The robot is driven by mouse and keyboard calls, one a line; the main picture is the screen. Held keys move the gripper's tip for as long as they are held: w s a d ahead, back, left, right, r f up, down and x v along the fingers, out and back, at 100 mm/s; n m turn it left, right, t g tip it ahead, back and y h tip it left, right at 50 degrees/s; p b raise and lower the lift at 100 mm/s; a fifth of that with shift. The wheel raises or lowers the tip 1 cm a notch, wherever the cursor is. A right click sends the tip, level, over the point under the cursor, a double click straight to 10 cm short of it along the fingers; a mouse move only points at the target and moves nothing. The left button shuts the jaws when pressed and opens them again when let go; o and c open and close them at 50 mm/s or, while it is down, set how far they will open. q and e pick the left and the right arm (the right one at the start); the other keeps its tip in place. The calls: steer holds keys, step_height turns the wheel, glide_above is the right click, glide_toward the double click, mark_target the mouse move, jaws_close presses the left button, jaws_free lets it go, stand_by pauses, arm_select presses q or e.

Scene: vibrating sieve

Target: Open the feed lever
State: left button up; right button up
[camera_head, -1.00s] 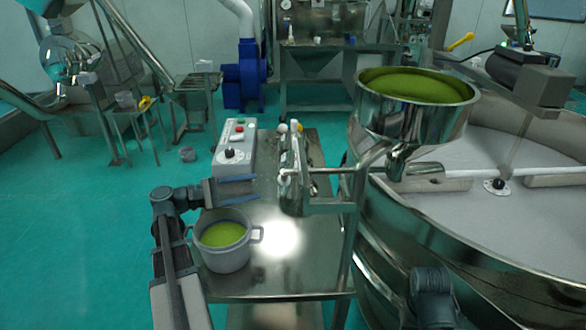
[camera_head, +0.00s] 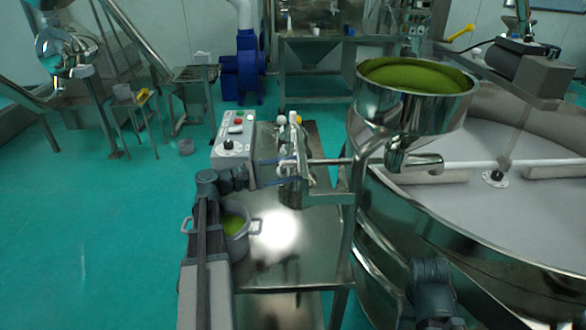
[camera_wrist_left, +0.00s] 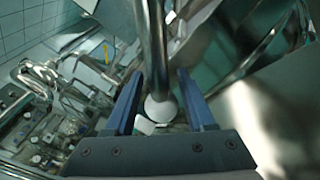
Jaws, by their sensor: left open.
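The feed lever (camera_head: 330,161) is a thin metal bar that reaches left from the pipe under the hopper. In the left wrist view it is a shiny rod (camera_wrist_left: 154,45) ending in a white ball knob (camera_wrist_left: 160,108). My left gripper (camera_head: 293,168) is open, with its blue fingers pointing right at the lever's left end. In the wrist view the knob lies between the two fingers (camera_wrist_left: 157,98), with gaps showing on both sides. The fingertips partly hide the knob in the head view. My right gripper is not in view; only a dark part of my right arm shows.
A steel hopper (camera_head: 362,105) of green powder stands above the large round sieve (camera_head: 420,245). A grey pot (camera_head: 240,247) of green powder is partly hidden by my left arm.

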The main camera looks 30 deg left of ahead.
arm_select(q)
steer(key=shift+w+d, duration=0.45)
steer(key=shift+w, duration=0.1)
steer(key=shift+c, duration=0.2)
jaws_close()
stand_by(1.0)
